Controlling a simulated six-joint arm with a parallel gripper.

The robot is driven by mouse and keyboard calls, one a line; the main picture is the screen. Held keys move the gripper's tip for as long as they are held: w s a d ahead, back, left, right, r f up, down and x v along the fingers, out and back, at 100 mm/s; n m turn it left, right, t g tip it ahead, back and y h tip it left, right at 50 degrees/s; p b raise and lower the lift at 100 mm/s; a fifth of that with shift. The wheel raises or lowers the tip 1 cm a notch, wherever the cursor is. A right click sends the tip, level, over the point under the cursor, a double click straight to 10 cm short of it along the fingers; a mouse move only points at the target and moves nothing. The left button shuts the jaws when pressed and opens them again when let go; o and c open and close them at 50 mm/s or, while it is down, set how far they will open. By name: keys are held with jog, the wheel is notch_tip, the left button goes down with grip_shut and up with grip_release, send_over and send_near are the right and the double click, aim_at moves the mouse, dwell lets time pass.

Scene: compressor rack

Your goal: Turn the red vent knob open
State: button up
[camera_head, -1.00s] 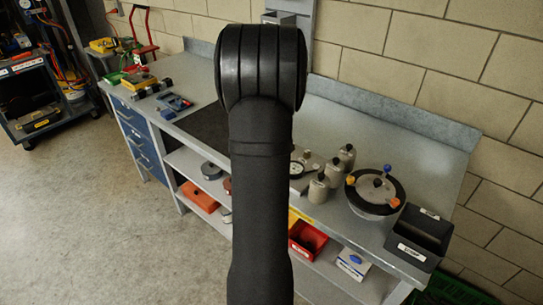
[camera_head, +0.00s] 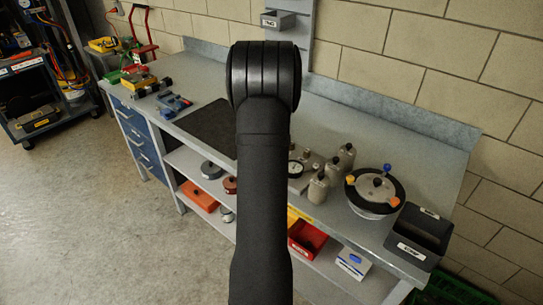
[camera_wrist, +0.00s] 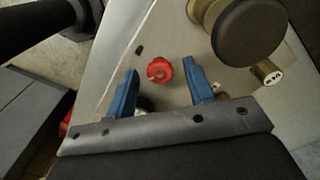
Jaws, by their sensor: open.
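The red vent knob (camera_wrist: 159,70) shows near the middle of the wrist view, on a light grey panel. My gripper (camera_wrist: 160,77) is open, with its two blue fingers apart. In that picture the knob lies between the fingertips, with clear gaps on both sides. I cannot tell how far the fingertips are above it. Nothing is held. In the head view my arm covers the middle of the bench, and neither the knob nor my gripper can be made out there.
A large dark round cap (camera_wrist: 249,33) on a brass body stands right of the knob, with a small labelled brass cylinder (camera_wrist: 266,72) below it. On the bench (camera_head: 330,120) are several grey canisters (camera_head: 318,190), a round black-rimmed vessel (camera_head: 375,190) and a black bin (camera_head: 418,236).

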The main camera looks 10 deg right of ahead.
jog(key=c, duration=1)
